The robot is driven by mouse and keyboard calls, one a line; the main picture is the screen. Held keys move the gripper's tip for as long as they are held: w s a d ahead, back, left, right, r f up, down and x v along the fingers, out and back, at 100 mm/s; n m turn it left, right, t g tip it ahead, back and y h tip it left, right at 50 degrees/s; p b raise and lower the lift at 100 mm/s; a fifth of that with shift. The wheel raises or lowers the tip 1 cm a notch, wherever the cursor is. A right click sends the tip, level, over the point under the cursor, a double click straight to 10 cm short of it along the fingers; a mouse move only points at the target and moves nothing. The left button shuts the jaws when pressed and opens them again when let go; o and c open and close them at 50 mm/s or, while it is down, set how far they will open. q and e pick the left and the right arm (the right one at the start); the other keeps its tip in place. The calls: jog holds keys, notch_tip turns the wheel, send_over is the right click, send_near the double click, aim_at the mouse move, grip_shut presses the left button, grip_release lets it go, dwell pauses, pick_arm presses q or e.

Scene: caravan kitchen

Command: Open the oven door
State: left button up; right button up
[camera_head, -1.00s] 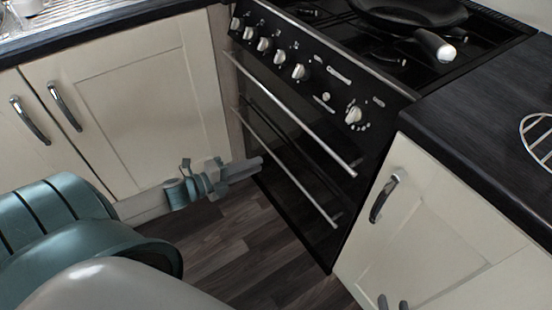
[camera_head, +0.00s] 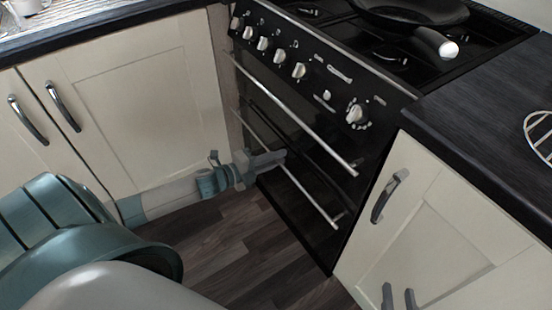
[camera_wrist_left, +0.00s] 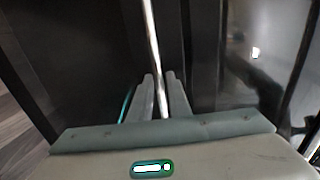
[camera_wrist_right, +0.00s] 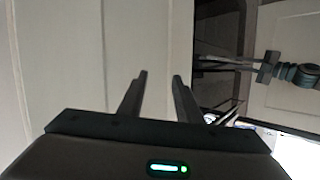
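The black oven (camera_head: 310,165) has a dark glass front with two long silver handle bars, the upper one (camera_head: 290,112) and the lower one (camera_head: 312,203). The door appears shut. My left gripper (camera_head: 282,157) is at the lower bar, low in front of the oven. In the left wrist view a bright bar (camera_wrist_left: 151,35) runs between its two fingers (camera_wrist_left: 160,76). They are a small gap apart, and I see no clear contact. My right gripper (camera_head: 398,297) is open and empty before the right cream cupboard; its fingers (camera_wrist_right: 159,76) show apart in the right wrist view.
Cream cupboards with metal handles flank the oven, on the left (camera_head: 140,100) and on the right (camera_head: 440,245). A black pan (camera_head: 405,12) sits on the hob above the oven. The dark wood floor (camera_head: 240,250) before the oven is clear.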

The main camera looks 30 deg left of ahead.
pick_arm(q)
jog(key=shift+c, duration=0.7)
grip_shut()
jog(key=shift+s+f, duration=0.1)
jog(key=shift+f, duration=0.05)
